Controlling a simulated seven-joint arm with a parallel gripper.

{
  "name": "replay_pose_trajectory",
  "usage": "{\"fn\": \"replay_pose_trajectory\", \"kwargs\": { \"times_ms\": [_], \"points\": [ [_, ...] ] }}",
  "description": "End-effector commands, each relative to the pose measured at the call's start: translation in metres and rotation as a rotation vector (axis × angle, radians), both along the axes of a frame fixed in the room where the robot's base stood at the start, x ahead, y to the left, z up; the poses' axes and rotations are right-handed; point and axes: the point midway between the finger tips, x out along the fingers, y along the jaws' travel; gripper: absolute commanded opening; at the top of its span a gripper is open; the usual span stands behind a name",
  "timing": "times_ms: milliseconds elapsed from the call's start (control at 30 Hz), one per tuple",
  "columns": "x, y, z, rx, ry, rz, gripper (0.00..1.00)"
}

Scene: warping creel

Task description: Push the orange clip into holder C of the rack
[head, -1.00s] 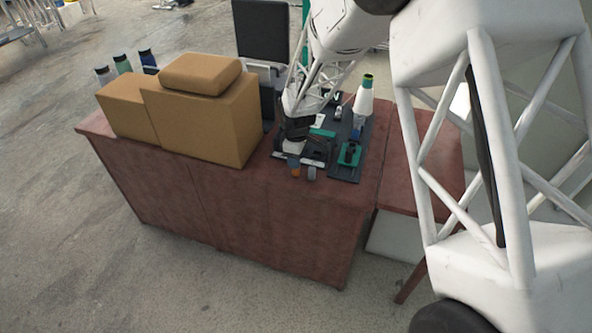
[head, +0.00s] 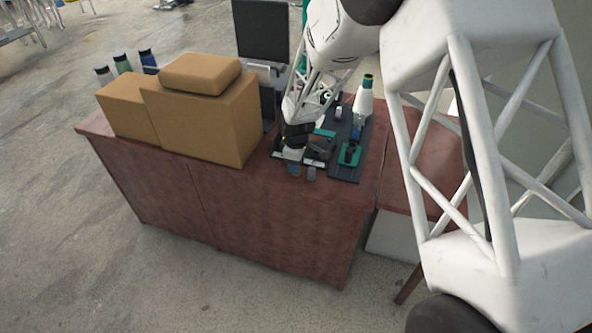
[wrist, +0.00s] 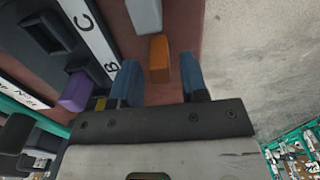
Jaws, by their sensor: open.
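The orange clip (wrist: 159,58) lies on the red-brown tabletop in the wrist view, ahead of and roughly between my fingertips. I cannot tell whether it touches them. My gripper (wrist: 161,80) is open, with blue fingertips apart. In the head view my gripper (head: 302,170) is low near the table's front edge, and the orange clip is hidden there. The dark rack (head: 344,172) is just right of it. In the wrist view, holder C (wrist: 42,34) is a dark, empty-looking block beside the letter C. The letter B is nearer my left finger.
A purple clip (wrist: 75,92) sits in the rack, and a grey piece (wrist: 145,14) lies beyond the orange clip. Brown boxes (head: 215,115) stand left on the table (head: 230,190). A white cone (head: 363,98) stands at the rack's back.

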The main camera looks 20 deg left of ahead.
Motion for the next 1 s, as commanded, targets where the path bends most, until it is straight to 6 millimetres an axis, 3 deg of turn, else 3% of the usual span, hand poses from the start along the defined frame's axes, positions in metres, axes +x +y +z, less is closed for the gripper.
{"fn": "replay_pose_trajectory", "kwargs": {
  "times_ms": [33, 300, 567, 1000],
  "points": [
    [0.000, 0.000, 0.000, 0.000, 0.000, 0.000, 0.40],
    [0.000, 0.000, 0.000, 0.000, 0.000, 0.000, 0.01],
    [0.000, 0.000, 0.004, 0.000, 0.000, 0.000, 0.01],
    [0.000, 0.000, 0.027, 0.000, 0.000, 0.000, 0.01]
  ]
}}
